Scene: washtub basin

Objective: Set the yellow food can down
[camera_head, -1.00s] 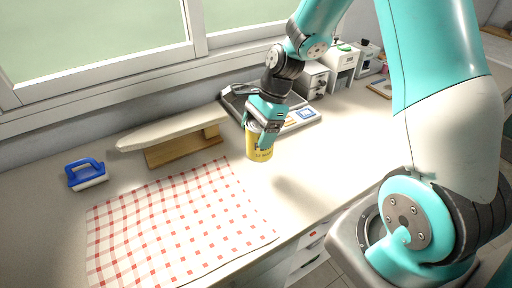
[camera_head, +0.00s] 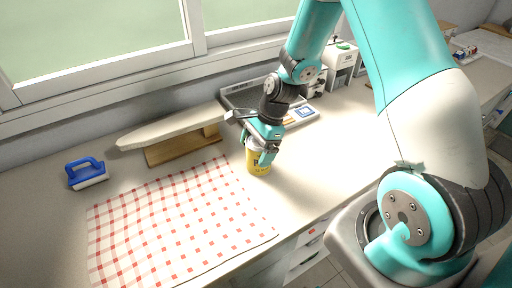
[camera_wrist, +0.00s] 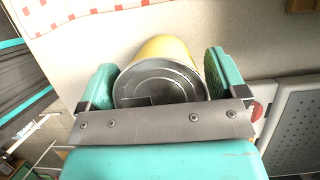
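The yellow food can (camera_head: 257,161) is upright or nearly so, close to the right edge of the checked cloth. My gripper (camera_head: 264,141) reaches down over it from above, with its fingers at the can's sides. In the wrist view the can's grey metal top (camera_wrist: 158,84) and yellow side lie between the two teal fingers of my gripper (camera_wrist: 162,80), which appear to press on it. The can's base is close to the countertop; I cannot tell whether it touches.
A red-and-white checked cloth (camera_head: 175,222) lies left of the can. Behind are a small ironing board (camera_head: 165,133) and a grey tray (camera_head: 298,123). A blue-handled brush (camera_head: 86,173) stands at far left. The counter (camera_head: 315,175) right of the can is clear.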

